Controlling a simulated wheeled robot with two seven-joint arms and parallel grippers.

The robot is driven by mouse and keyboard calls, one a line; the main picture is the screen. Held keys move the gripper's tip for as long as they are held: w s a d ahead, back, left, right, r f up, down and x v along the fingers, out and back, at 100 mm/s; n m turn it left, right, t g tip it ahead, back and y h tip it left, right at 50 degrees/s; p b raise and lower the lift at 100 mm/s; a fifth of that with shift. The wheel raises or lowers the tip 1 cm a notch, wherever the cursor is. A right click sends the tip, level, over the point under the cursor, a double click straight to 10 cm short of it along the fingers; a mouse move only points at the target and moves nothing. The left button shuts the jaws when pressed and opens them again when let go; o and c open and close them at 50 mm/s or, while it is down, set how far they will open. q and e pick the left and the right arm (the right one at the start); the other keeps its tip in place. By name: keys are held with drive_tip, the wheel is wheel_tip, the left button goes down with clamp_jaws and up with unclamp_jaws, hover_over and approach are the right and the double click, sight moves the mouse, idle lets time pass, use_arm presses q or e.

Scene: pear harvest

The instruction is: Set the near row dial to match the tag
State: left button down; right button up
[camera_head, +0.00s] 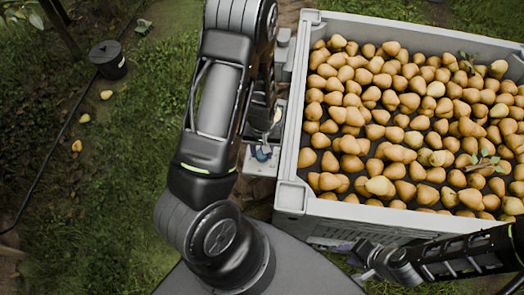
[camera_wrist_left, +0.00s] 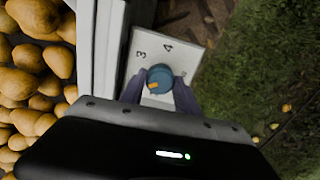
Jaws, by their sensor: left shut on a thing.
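The blue dial (camera_wrist_left: 160,76) sits on a pale plate (camera_wrist_left: 150,47) with the numbers 3 and 4 readable in the left wrist view. An orange mark shows on the dial's lower left; other numbers are hidden or unclear. My left gripper (camera_wrist_left: 159,88) is shut on the dial, one finger on each side. In the head view the dial (camera_head: 263,152) shows small beside the crate, partly hidden by my left arm. My right gripper (camera_head: 367,262) is at the crate's near side; its fingers are too small to judge. I cannot make out a tag.
A grey crate (camera_head: 292,150) full of pears (camera_head: 400,120) stands right of the dial plate. A black bucket (camera_head: 108,60), a dark hose and a few loose pears (camera_head: 84,118) lie on the grass at left. The grass there is mostly open.

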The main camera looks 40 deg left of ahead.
use_arm(q)
drive_tip(key=c, duration=0.9)
unclamp_jaws()
drive_tip(key=shift+r, duration=0.1)
wheel_tip(320, 180, up, 8)
drive_tip(key=shift+f+p, duration=0.15)
drive_tip(key=shift+p, duration=0.4)
drive_tip(key=shift+s, duration=0.15)
